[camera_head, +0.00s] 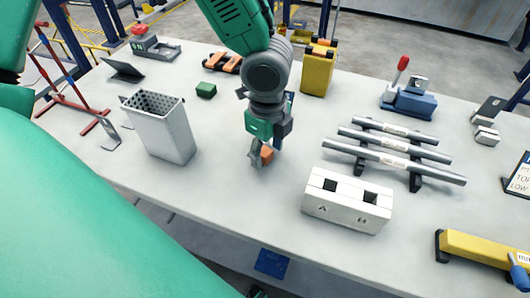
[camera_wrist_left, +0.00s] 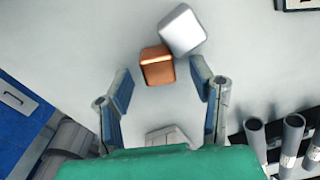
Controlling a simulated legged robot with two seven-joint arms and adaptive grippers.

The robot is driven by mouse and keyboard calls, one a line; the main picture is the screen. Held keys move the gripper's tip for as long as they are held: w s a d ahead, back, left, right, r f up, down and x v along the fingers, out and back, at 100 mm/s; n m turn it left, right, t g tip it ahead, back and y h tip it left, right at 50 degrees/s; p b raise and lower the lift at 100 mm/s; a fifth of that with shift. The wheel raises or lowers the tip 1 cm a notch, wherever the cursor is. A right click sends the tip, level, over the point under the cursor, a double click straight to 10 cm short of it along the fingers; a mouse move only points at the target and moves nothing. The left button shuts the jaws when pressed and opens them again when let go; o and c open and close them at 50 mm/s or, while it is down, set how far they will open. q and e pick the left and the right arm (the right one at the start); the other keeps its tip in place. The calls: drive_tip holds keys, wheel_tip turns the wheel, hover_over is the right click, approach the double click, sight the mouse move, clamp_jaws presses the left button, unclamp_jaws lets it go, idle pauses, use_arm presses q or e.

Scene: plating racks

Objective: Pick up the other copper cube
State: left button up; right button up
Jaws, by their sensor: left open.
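A copper cube (camera_head: 267,154) sits on the table at my left gripper (camera_head: 262,160). In the left wrist view the copper cube (camera_wrist_left: 157,66) lies between the tips of the two blue-grey fingers, with a gap on both sides. My left gripper (camera_wrist_left: 163,80) is open and points down. A silver cube (camera_wrist_left: 181,29) touches or nearly touches the copper cube at its upper right; I cannot make it out in the head view. A white block (camera_head: 346,203) with two square openings, marked with letters, stands to the right. My right gripper is not in view.
A grey perforated bin (camera_head: 161,127) stands left of the gripper, with a small green block (camera_head: 206,90) behind it. Metal rods (camera_head: 388,143) lie on a rack at right. A yellow container (camera_head: 317,71) stands behind. The table (camera_head: 225,205) in front is clear.

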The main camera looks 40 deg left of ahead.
use_arm(q)
drive_tip(key=shift+w+a+f, duration=0.1)
drive_tip(key=shift+a+f, duration=0.15)
drive_tip(key=shift+f, duration=0.25)
drive_tip(key=shift+d+r, duration=0.15)
drive_tip(key=shift+d, duration=0.15)
drive_tip(key=shift+c, duration=0.8)
drive_tip(key=shift+d, duration=0.45)
clamp_jaws()
